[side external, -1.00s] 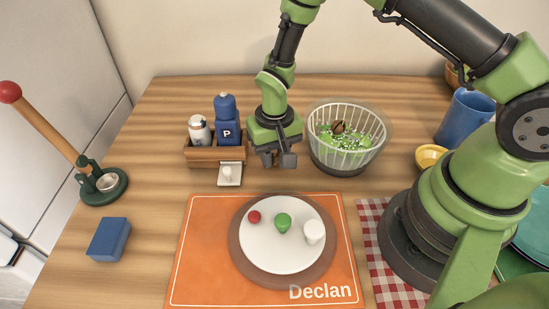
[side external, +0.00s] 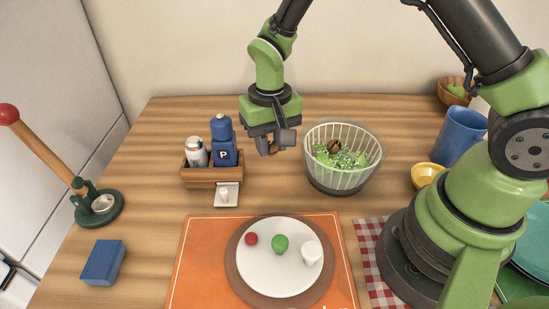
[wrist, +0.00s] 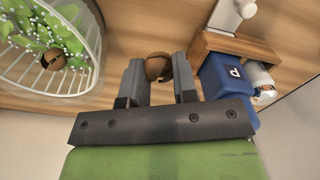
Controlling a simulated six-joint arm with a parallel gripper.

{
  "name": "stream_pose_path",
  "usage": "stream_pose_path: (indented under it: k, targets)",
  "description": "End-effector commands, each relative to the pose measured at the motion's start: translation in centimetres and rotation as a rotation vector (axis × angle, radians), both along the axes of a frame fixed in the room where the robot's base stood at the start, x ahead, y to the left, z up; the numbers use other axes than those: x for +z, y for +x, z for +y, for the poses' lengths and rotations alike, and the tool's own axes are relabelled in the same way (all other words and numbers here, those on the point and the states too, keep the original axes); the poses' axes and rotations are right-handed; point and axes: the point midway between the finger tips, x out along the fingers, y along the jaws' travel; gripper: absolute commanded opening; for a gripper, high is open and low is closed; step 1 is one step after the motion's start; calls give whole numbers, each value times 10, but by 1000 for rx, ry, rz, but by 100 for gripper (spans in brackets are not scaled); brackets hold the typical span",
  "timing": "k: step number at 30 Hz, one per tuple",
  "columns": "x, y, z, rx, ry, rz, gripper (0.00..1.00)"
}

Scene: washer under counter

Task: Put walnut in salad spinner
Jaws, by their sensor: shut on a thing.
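My gripper (side external: 270,144) is shut on a brown walnut (side external: 274,147), held above the table just left of the salad spinner. The walnut also shows between the two fingers in the wrist view (wrist: 158,68). The salad spinner (side external: 343,185) is a pale slatted basket in a dark-based bowl. It holds green leaves with white bits, and another brown walnut-like piece (side external: 333,146) lies on them. In the wrist view the spinner (wrist: 97,60) is at the upper left, apart from the fingers.
A wooden caddy (side external: 211,177) with a blue bottle (side external: 224,150) and a shaker (side external: 196,152) stands left of my gripper. A blue mug (side external: 460,136) and yellow bowl (side external: 424,174) are right of the spinner. A white plate (side external: 280,282) holds small items in front.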

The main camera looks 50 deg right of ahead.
Motion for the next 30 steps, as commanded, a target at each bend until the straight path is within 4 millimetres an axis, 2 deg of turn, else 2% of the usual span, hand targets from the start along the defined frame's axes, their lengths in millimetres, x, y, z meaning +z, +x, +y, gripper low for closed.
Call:
stream_pose_path:
  k: [5,8,11,15,20,23,30]
  targets:
    - [16,-2,-4,7,1,-1,1]
    - [27,-10,-21,50,-1,-2,1]
    - [41,-27,-49,132,-3,-2,1]
    - [60,-60,-83,264,-8,-2,1]
    - [72,-90,-103,382,-10,0,1]
    - [69,-100,-108,422,-8,5,1]
    - [28,-103,-109,437,-7,10,1]
